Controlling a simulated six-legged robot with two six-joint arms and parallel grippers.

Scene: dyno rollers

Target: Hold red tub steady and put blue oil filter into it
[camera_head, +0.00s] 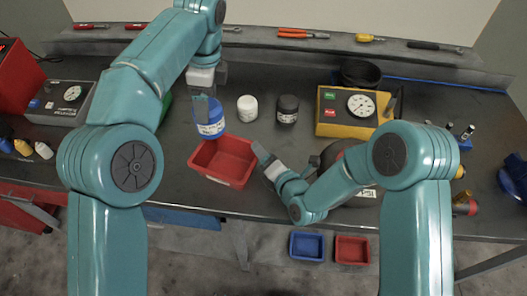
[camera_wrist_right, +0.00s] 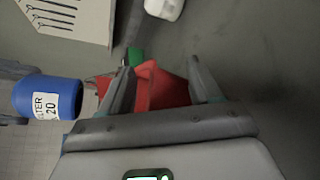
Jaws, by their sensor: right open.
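The red tub (camera_head: 222,172) sits on the dark workbench near its front edge and looks empty. The blue oil filter (camera_head: 208,125), with a white label, is above the tub's back left side. My left gripper (camera_head: 209,98) is shut on the filter from above. The filter also shows at the left of the right wrist view (camera_wrist_right: 48,98). My right gripper (camera_head: 267,160) is open at the tub's right side. In the right wrist view the red tub (camera_wrist_right: 168,90) shows between and beyond the open fingers; whether they touch it is unclear.
A white jar (camera_head: 247,108) and a black jar (camera_head: 287,109) stand behind the tub. A yellow gauge box (camera_head: 345,128) is at the right. Blue (camera_head: 307,246) and red (camera_head: 352,249) bins are below the bench.

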